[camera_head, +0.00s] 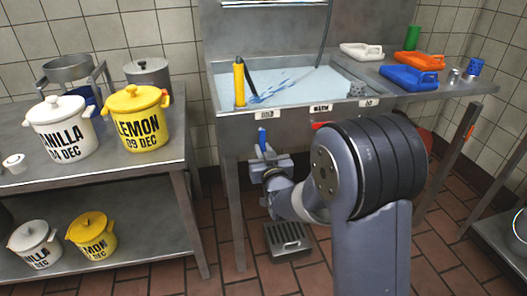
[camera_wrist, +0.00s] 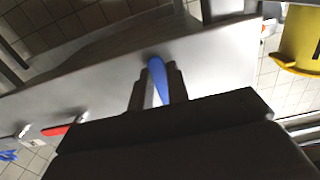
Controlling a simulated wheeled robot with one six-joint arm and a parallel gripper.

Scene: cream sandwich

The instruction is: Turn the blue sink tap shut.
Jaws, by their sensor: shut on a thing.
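The blue tap lever (camera_head: 262,138) stands out from the front panel of the steel sink (camera_head: 228,118), below its rim. My gripper (camera_head: 264,158) is at the lever, reaching up from below. In the wrist view the blue lever (camera_wrist: 158,78) sits between the two dark fingers of my gripper (camera_wrist: 158,90), which are shut on it. The lever's lower part is hidden by the fingers. The sink basin holds pale water with blue streaks. A red tap lever (camera_head: 320,125) is to the right on the same panel, and it also shows in the wrist view (camera_wrist: 56,131).
A steel table (camera_head: 180,150) with a white vanilla pot (camera_head: 60,128) and a yellow lemon pot (camera_head: 138,120) stands left of the sink. Orange and blue jugs (camera_head: 408,78) lie on the right drainboard. A floor drain (camera_head: 288,240) lies below my gripper.

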